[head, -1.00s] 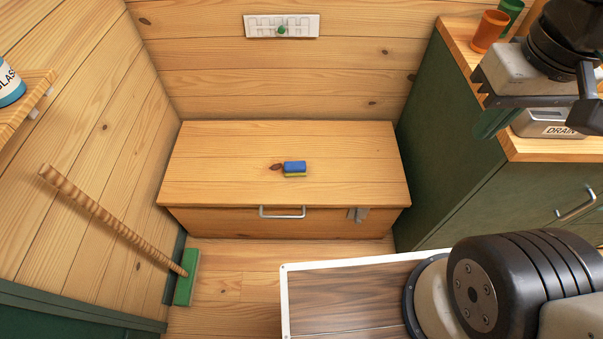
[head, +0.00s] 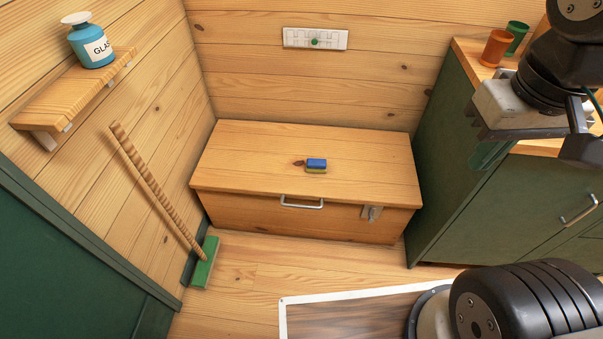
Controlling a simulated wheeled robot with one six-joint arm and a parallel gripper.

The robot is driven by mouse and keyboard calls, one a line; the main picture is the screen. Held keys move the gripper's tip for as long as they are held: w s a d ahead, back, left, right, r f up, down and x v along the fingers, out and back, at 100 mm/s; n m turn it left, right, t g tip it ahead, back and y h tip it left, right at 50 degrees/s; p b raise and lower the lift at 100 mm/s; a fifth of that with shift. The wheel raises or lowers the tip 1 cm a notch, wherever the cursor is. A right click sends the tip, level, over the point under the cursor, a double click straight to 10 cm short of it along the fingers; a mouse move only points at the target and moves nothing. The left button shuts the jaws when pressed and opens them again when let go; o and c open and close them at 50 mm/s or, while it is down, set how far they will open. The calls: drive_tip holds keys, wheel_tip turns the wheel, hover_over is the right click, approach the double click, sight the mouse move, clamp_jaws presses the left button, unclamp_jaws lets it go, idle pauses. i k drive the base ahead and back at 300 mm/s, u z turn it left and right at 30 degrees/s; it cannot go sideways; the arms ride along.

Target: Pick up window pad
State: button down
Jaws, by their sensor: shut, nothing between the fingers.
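The window pad appears to be the small blue block with a yellow-green underside (head: 316,165), lying flat near the middle of the wooden chest's lid (head: 270,150). It stands clear of everything around it. My gripper (head: 530,132) is at the upper right, over the counter side, far from the pad. It is shut, and I see nothing held in it, though its fingertips are partly hidden by its own body. A green piece (head: 487,156) shows just below it; I cannot tell what it is.
Orange (head: 496,48) and green (head: 516,38) cups stand on the right counter above a green cabinet (head: 490,200). A green-headed broom (head: 205,262) leans at the left, below a shelf (head: 75,92) with a blue bottle (head: 90,48). Floor before the chest is open.

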sight(313, 165)
drive_tip(key=u, duration=0.55)
drive_tip(key=i, duration=1)
drive_tip(key=z, duration=0.6)
drive_tip(key=k, duration=0.8)
drive_tip(key=u, duration=0.35)
drive_tip(key=k, duration=0.2)
drive_tip(key=z, duration=0.65)
drive_tip(key=i, duration=1.2)
drive_tip(key=u, duration=0.05)
